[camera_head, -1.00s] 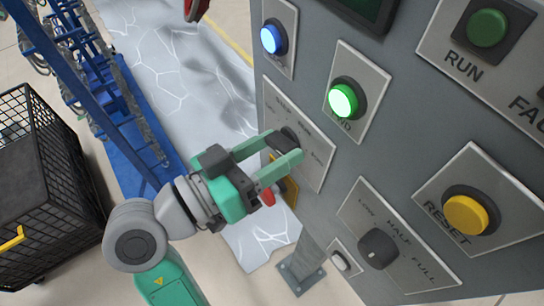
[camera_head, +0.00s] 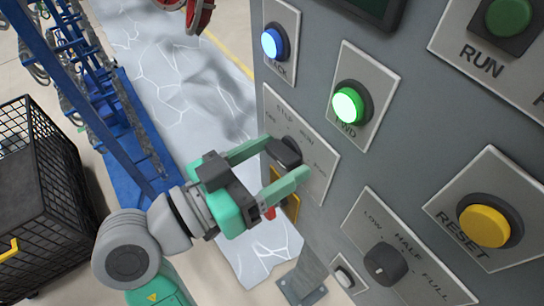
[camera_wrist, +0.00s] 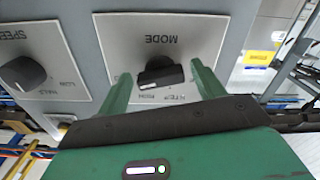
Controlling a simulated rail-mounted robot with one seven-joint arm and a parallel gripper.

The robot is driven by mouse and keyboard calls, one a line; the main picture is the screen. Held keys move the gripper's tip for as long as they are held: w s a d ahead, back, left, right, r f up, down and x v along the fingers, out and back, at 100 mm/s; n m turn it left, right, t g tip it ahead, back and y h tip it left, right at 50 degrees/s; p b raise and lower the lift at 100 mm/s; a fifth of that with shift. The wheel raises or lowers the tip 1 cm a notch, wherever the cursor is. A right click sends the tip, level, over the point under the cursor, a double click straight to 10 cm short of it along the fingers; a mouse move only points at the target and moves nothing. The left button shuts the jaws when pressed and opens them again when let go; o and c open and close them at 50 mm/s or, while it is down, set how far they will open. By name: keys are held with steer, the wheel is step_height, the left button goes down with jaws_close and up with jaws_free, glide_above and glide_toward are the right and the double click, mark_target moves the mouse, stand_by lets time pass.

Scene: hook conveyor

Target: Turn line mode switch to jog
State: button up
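The mode switch is a black rotary knob (camera_head: 285,152) on a light plate (camera_head: 318,160) on the grey panel. In the wrist view the knob (camera_wrist: 160,75) sits below upside-down "MODE" lettering, and its bar lies nearly level with a white mark toward the left. In the wrist view a gap shows between the knob and each finger; contact is not visible.
A speed knob (camera_head: 386,263), marked LOW, HALF and FULL, is beside the mode plate. A lit green button (camera_head: 348,105), a lit blue button (camera_head: 274,42) and a yellow RESET button (camera_head: 484,226) are nearby. A black crate (camera_head: 40,195) stands at the left.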

steer(key=v, duration=0.7)
steer(key=shift+s+a+p, duration=0.25)
steer(key=shift+a+p, duration=0.05)
steer(key=shift+p, duration=0.1)
stand_by(0.3)
